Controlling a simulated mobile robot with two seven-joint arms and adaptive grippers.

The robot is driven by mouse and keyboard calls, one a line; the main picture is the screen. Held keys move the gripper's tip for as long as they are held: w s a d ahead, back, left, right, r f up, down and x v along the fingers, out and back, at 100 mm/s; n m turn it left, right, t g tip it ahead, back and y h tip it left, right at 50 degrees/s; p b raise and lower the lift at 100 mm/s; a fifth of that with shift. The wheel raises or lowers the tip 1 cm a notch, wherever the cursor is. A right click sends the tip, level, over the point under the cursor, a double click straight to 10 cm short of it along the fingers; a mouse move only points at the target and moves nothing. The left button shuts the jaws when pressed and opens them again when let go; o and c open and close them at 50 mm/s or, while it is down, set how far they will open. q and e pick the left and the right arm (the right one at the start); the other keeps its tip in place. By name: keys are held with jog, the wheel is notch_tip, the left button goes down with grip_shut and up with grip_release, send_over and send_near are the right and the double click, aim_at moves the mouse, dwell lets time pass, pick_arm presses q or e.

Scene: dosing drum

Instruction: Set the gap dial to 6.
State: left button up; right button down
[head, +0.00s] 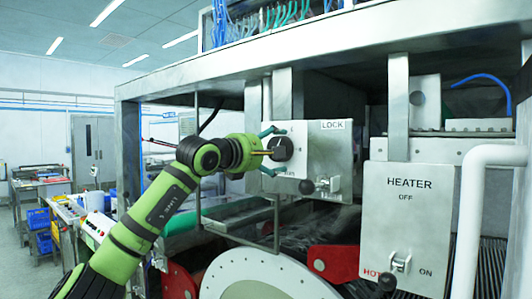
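My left gripper (271,151) is at the front of the dial. Its two teal fingers are spread, one above and one below the dial's level. I cannot tell whether either finger touches the dial. My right gripper is not in view.
Right of the dial is a LOCK plate (336,160) with a black-knobbed lever (308,187) below. A HEATER panel (407,220) with another lever (399,262) stands further right. A white pipe (468,220) runs at the right. A pale drum (230,278) lies below.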

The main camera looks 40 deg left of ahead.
pick_arm(q)
jog(key=s+a, duration=0.1)
jog(key=s, duration=1)
jog(key=shift+s, duration=0.35)
jog(key=shift+f, duration=0.1)
